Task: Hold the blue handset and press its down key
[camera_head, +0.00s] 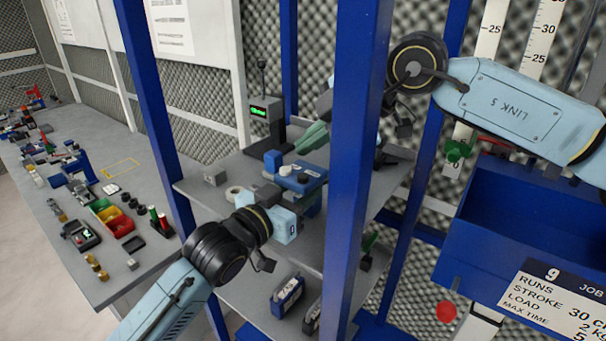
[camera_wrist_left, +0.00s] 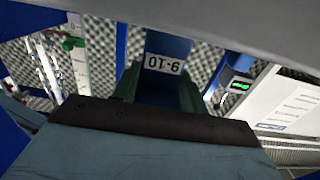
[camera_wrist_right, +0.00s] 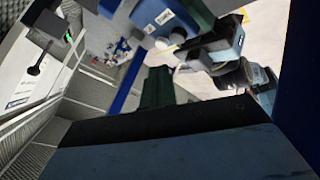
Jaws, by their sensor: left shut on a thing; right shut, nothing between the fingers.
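The blue handset (camera_head: 300,176) is held above the grey shelf, pale keys facing up. My left gripper (camera_head: 306,202) is shut on it, fingers mostly hidden. In the left wrist view the handset's blue body (camera_wrist_left: 168,48), with a white "9-10" label, lies between the green fingers. My right gripper (camera_head: 312,138) is shut and empty, its green fingers just behind and above the handset. In the right wrist view the closed fingers (camera_wrist_right: 157,88) are apart from the handset (camera_wrist_right: 165,18), whose label and round keys show partly. I cannot tell which key is the down key.
A blue post (camera_head: 353,170) stands in front, hiding part of my right arm. A blue bin (camera_head: 510,215) is at right; a cluttered bench (camera_head: 120,285) at left.

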